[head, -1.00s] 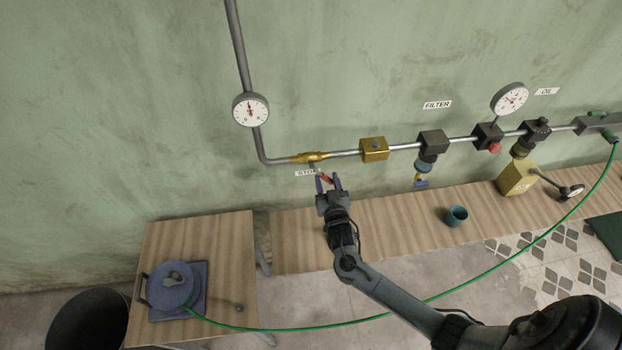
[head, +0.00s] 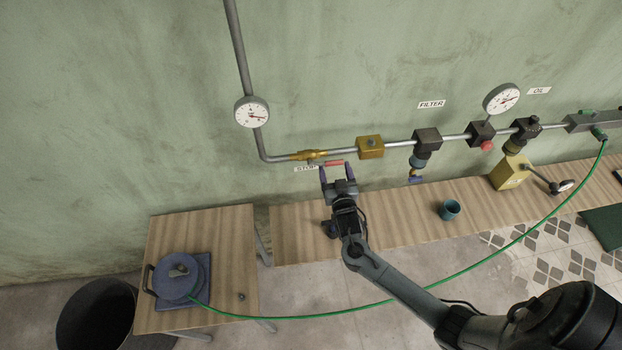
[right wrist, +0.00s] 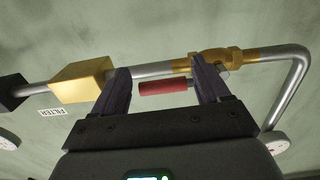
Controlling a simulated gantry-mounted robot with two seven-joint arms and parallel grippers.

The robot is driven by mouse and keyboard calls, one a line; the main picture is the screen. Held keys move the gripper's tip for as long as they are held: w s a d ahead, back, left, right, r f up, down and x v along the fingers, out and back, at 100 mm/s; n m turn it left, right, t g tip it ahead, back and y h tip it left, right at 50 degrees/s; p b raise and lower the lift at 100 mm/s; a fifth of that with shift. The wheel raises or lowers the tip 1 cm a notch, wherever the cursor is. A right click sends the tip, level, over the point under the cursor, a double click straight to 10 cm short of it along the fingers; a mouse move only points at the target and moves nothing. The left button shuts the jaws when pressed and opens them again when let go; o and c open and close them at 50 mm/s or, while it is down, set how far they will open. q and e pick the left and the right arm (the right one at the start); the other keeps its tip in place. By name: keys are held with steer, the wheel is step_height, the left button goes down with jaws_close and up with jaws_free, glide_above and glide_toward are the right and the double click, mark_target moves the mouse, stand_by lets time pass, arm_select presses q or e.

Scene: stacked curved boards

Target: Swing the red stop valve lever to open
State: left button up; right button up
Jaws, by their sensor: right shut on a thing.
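The red stop valve lever (head: 334,163) points right from the brass valve (head: 308,156), nearly in line with the pipe. In the right wrist view the red grip (right wrist: 163,87) lies lengthwise between the two dark fingers, just below the pipe; the brass valve body (right wrist: 220,56) is behind the right finger. My right gripper (head: 337,172) is shut on the lever, its fingers at either end of the red grip. The STOP label (head: 305,169) is partly hidden beside the gripper. My left gripper is not in view.
A pressure gauge (head: 252,112) hangs on the pipe at left, another (head: 502,99) at right. A brass block (head: 370,147) and a filter (head: 427,141) follow along the pipe. A teal cup (head: 449,210) stands on the bench below. A green hose (head: 400,293) arcs across the front.

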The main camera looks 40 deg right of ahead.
mark_target(333, 163)
steer(key=r, duration=0.1)
steer(key=r+p, duration=0.1)
steer(key=shift+s+a+r+t, duration=0.1)
steer(key=shift+a+r+t, duration=0.2)
steer(key=shift+a+r, duration=0.1)
steer(key=shift+p+v, duration=0.4)
steer(key=shift+v, duration=0.65)
steer(key=shift+c, duration=0.6)
steer(key=shift+s+a+f, duration=0.15)
steer(key=shift+s+a, duration=0.05)
steer(key=shift+s, duration=0.15)
steer(key=shift+s+a+f+p, duration=0.2)
steer(key=shift+s+a+p, duration=0.15)
steer(key=shift+s, duration=0.2)
steer(key=shift+s+a+f+p, duration=0.2)
steer(key=shift+s+a, duration=0.2)
steer(key=shift+s, duration=0.2)
steer(key=shift+f, duration=0.1)
